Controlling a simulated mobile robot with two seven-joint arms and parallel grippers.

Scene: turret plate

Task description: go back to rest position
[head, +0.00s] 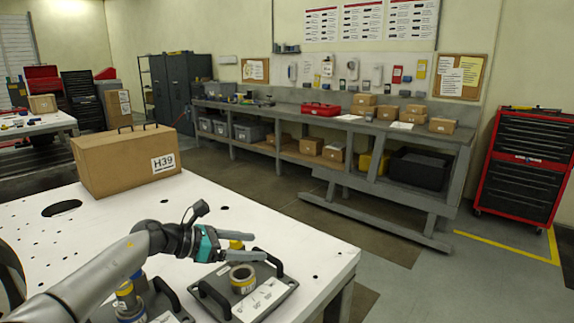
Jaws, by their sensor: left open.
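My left gripper (257,246), grey with teal parts, reaches in from the left over the white table (330,257). Its fingers are apart, above the far edge of a dark plate (275,296) with two black handles. A grey ring-shaped cylinder (242,280) stands upright on that plate, below the fingers. A small yellow part (236,244) shows by the fingers; I cannot tell whether it touches them. A second dark plate (165,299), partly hidden by my left arm, carries a cylinder with yellow and blue parts (127,295). My right gripper is not in view.
A brown case marked H39 (120,162) stands at the table's back left, near an oval hole (62,208). The white tabletop between the case and the plates is clear. A grey workbench (330,122) with boxes and a red tool cabinet (525,165) stand beyond.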

